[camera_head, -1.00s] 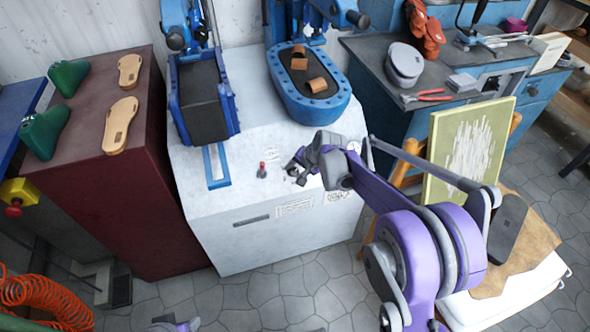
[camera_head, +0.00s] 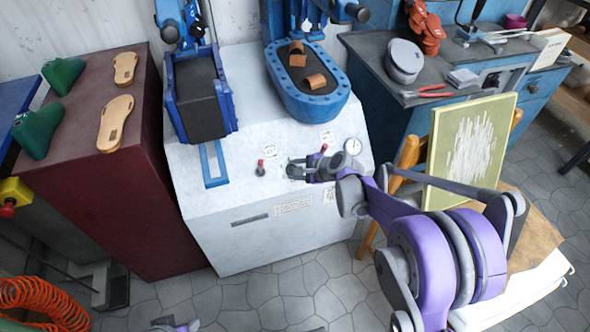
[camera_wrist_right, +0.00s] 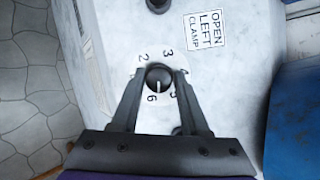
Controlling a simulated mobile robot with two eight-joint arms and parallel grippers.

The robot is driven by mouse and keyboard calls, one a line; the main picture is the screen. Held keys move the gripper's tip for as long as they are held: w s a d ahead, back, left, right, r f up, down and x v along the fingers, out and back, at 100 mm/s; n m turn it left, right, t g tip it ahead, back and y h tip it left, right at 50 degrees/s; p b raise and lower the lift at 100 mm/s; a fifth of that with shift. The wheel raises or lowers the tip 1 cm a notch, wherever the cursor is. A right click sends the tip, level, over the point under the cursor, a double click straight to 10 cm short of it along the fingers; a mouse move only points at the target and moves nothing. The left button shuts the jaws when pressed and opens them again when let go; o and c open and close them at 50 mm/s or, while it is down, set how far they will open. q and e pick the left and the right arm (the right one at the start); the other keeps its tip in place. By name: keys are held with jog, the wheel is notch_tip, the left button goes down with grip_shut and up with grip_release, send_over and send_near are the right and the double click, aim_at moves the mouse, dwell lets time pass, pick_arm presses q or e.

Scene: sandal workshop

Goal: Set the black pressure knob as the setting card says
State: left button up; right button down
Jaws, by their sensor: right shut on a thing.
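The black pressure knob (camera_wrist_right: 158,77) sits on the white press panel in the right wrist view, with numbers around it, among them 2, 3 and 6. Its white pointer line points down in that view, toward the 6. My right gripper (camera_wrist_right: 159,74) has one finger on each side of the knob and is shut on it. In the head view my right gripper (camera_head: 296,170) is at the panel and hides the knob. A pale printed label (camera_head: 293,205) on the press front is too small to read. A small grey and purple part of mine shows at the bottom edge.
A label (camera_wrist_right: 205,30) reads "OPEN LEFT CLAMP". A blue oval tray (camera_head: 312,104) is behind. A yellow-green board (camera_head: 470,150) stands to the right.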

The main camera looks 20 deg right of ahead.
jog(key=shift+f+m+t+b, duration=0.1)
jog(key=shift+m+t+b, duration=0.45)
jog(key=shift+m, duration=1.25)
jog(key=shift+t, duration=0.25)
jog(key=shift+c, duration=2)
grip_release()
jog(key=shift+s, duration=0.1)
jog(key=p+v, duration=0.3)
jog(key=v, duration=0.7)
jog(key=shift+s+r, duration=0.25)
jog(key=shift+s, duration=0.05)
